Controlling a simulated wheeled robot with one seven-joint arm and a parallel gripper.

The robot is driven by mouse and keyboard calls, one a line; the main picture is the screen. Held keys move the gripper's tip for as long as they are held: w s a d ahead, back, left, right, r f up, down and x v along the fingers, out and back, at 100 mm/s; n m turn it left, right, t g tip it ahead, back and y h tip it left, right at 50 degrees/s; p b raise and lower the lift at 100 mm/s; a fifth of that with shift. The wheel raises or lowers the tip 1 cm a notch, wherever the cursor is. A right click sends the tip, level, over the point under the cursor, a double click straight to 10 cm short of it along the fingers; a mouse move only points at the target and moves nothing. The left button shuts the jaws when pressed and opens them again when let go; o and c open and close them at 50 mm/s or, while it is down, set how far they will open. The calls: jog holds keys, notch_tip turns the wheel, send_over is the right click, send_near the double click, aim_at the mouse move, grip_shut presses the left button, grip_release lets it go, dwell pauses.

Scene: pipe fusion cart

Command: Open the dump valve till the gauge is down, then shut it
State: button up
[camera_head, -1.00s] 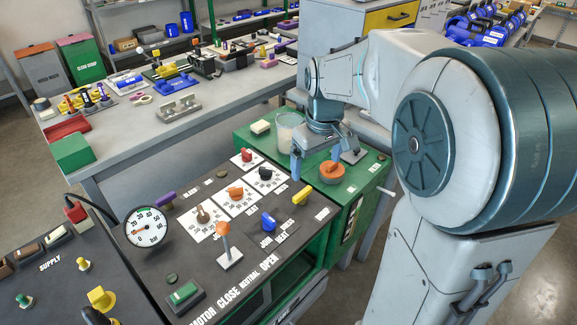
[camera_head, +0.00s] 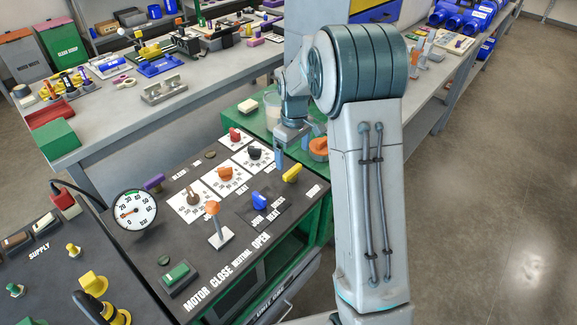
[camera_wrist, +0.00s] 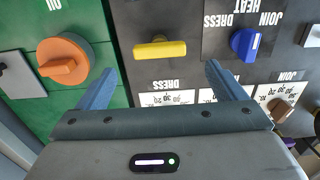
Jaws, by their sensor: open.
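My gripper (camera_head: 296,146) is open and empty above the control panel. In the wrist view its fingertips (camera_wrist: 160,70) are apart, and a yellow bar handle (camera_wrist: 160,50) lies just ahead of the gap between them, not gripped. The yellow handle also shows in the head view (camera_head: 292,173) near the panel's right edge. Its own label is not readable, so I cannot tell whether it is the dump valve. The round pressure gauge (camera_head: 142,205) stands at the panel's left, its red needle at the low end of the scale; the exact value is too small to read.
A blue handle (camera_wrist: 245,44) is right of the yellow one in the wrist view. An orange round knob (camera_wrist: 65,62) sits on the green surface. An orange-topped lever (camera_head: 213,215), a purple handle (camera_head: 154,182) and several dials are close by on the panel.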

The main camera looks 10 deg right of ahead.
aim_at(292, 169)
notch_tip(292, 169, down, 6)
jog(key=shift+f, duration=0.1)
jog(key=c, duration=1)
